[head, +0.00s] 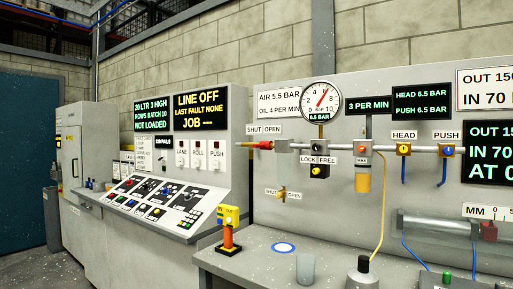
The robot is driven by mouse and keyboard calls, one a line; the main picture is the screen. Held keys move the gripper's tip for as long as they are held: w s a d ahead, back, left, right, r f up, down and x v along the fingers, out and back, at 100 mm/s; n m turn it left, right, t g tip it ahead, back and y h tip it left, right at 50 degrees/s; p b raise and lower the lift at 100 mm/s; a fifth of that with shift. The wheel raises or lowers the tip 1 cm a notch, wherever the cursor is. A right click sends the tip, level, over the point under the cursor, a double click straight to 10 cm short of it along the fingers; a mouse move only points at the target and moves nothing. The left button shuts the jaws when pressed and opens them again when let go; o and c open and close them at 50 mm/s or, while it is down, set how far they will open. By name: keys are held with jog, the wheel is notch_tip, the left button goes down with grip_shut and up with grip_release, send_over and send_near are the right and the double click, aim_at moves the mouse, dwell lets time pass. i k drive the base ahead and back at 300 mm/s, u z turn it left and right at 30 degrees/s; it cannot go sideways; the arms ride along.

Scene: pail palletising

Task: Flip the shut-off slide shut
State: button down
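A red sleeve (265,145), which looks like the shut-off slide, sits on the left end of the horizontal air pipe on the grey panel. A SHUT OPEN label (264,129) is just above it. The sleeve is below the middle to OPEN side of the label; its exact position is too small to tell. A brass piece shows to its left. A second, small brass valve (282,193) with its own SHUT and OPEN labels is lower on the panel. My gripper is not in view.
The LOCK FREE unit (319,171), the filter bowl (363,174) and the HEAD and PUSH regulators hang to the right. A yellow-and-orange post (229,230) stands on the bench's left end. A control desk is left.

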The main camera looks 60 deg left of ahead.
aim_at(265, 145)
jog(key=u, duration=2.55)
jog(key=i, duration=1.75)
